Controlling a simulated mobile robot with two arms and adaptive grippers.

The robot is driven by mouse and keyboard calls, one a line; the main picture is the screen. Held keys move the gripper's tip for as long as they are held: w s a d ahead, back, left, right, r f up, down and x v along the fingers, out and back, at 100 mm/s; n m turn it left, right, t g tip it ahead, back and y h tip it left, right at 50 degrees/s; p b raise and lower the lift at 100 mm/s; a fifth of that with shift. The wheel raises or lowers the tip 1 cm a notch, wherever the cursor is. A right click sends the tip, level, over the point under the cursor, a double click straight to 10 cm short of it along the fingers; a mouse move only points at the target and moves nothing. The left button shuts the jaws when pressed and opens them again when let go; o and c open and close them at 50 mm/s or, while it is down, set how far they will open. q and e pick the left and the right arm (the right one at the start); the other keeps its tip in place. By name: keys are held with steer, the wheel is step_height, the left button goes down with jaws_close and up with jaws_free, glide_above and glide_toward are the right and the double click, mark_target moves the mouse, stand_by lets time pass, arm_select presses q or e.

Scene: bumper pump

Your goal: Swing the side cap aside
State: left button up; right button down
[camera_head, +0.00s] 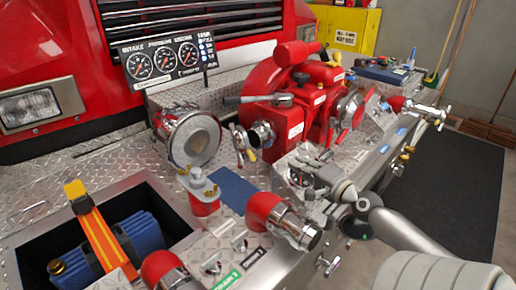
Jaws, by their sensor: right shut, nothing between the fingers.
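The red pump (290,112) stands on the bumper deck. A silver cap (350,108) closes its right side, and a smaller silver fitting (262,135) sticks out at its lower left. A large round cap with a grey face (195,140) stands to the left of the pump. I cannot tell for certain which of these is the side cap. My right gripper (308,168) is in front of the pump, low over the deck. It is shut and empty, apart from the caps as far as I can see. My left gripper is out of view.
A gauge panel (168,60) stands behind on the left. Red-and-silver outlets (282,218) and a small red valve (203,195) rise near my right gripper. An open compartment holds a blue hose (120,245) with an orange strap (95,232). A dark mat (450,180) lies on the floor at right.

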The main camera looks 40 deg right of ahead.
mark_target(246, 144)
steer(key=shift+w+r+p, duration=0.25)
steer(key=shift+w+p, duration=0.2)
steer(key=shift+w, duration=0.35)
steer(key=w, duration=0.2)
steer(key=shift+w+d+p, duration=0.15)
steer(key=shift+w+p, duration=0.2)
steer(key=shift+p, duration=0.05)
steer(key=w, duration=0.4)
steer(key=shift+w+d+f, duration=0.2)
steer(key=shift+w+f, duration=0.1)
steer(key=shift+w, duration=0.05)
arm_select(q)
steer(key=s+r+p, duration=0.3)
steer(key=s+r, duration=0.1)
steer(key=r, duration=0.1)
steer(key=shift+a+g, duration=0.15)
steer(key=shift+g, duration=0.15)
arm_select(e)
steer(key=shift+w+a+f, duration=0.2)
steer(key=shift+w+a, duration=0.1)
steer(key=shift+a, duration=0.35)
steer(key=shift+w+a+f, duration=0.15)
steer(key=shift+w+a, duration=0.1)
steer(key=shift+a, duration=0.35)
steer(key=shift+w+a+f, duration=0.2)
steer(key=shift+w+a, duration=0.1)
steer(key=shift+a, duration=0.35)
